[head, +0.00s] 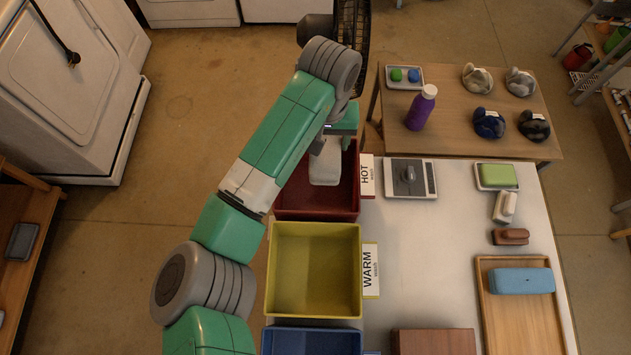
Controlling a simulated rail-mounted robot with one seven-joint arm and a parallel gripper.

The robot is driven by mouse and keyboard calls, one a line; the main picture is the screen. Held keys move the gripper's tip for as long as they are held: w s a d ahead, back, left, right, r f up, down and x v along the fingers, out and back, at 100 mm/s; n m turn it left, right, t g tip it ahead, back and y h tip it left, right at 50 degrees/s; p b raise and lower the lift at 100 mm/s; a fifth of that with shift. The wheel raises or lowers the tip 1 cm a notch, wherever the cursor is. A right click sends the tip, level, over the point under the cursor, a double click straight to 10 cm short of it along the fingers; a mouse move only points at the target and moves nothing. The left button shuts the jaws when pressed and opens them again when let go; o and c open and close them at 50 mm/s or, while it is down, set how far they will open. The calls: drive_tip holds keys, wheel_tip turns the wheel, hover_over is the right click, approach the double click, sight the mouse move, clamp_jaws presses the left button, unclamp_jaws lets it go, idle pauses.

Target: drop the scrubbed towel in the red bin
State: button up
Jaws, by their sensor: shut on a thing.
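The fingers are not clear, and my arm covers the bin's left and upper parts. I cannot tell whether the towel touches the bin's floor. A card reading HOT (366,175) stands at the bin's right side.
A yellow bin (314,226) with a WARM card (370,270) and a blue bin (312,341) stand below the red one. To the right are a scale (425,178), a green sponge (497,176), brushes and a wooden tray (516,341) bearing a blue block (521,281). A purple bottle (421,108) stands beyond.

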wheel_tip(320, 180, down, 5)
drive_tip(key=b, duration=0.4)
drive_tip(key=o, duration=1.1)
drive_tip(key=shift+r, duration=0.1)
wheel_tip(320, 180, up, 8)
drive_tip(key=shift+f+b, duration=0.1)
drive_tip(key=shift+b, duration=0.25)
